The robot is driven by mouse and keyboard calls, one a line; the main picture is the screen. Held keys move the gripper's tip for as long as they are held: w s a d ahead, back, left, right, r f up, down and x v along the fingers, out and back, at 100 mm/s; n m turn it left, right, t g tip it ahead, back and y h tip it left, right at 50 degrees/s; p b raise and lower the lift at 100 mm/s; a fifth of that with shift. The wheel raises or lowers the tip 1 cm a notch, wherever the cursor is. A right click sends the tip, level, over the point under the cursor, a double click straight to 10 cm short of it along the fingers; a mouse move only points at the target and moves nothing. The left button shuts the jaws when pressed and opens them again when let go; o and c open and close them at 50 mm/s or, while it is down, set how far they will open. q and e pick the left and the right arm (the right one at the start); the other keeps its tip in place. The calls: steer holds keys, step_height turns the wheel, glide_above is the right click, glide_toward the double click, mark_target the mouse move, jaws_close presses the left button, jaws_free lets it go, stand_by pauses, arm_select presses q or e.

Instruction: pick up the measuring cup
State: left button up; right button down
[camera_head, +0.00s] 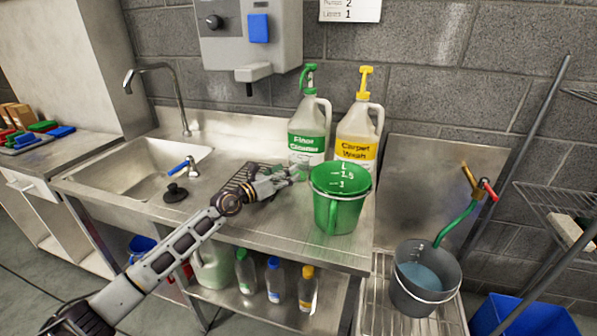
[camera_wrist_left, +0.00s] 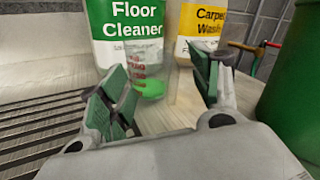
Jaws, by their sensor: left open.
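The measuring cup (camera_wrist_left: 148,78) is small and clear, with red markings and green at its bottom. In the left wrist view it stands upright on the metal counter, in front of the Floor Cleaner jug (camera_wrist_left: 122,22). My left gripper (camera_wrist_left: 165,85) is open, its green-padded fingers pointing toward the cup; the cup lies ahead, between the finger directions, and nothing is held. In the head view my left gripper (camera_head: 287,178) is low over the counter, left of the green bucket (camera_head: 338,212); the cup cannot be made out there. My right gripper is not in view.
The Carpet Wash jug (camera_head: 358,135) stands right of the Floor Cleaner against the wall. The green bucket closely bounds the gripper's right side. A sink (camera_head: 135,165) is at left. A grey bucket (camera_head: 421,282) of water sits on a lower rack at right.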

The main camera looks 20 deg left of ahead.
arm_select(q)
steer(key=shift+w+d, duration=0.35)
steer(key=shift+w, duration=0.25)
steer(key=shift+w+d, duration=0.25)
steer(key=shift+w, duration=0.2)
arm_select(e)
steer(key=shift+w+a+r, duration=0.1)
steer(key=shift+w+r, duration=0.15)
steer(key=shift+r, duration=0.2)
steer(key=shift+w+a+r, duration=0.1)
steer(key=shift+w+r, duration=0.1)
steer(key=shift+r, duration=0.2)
arm_select(q)
steer(key=shift+c, duration=0.5)
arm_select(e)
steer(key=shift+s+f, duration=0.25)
arm_select(q)
steer(key=c, duration=1.2)
steer(key=shift+f, duration=0.1)
jaws_close()
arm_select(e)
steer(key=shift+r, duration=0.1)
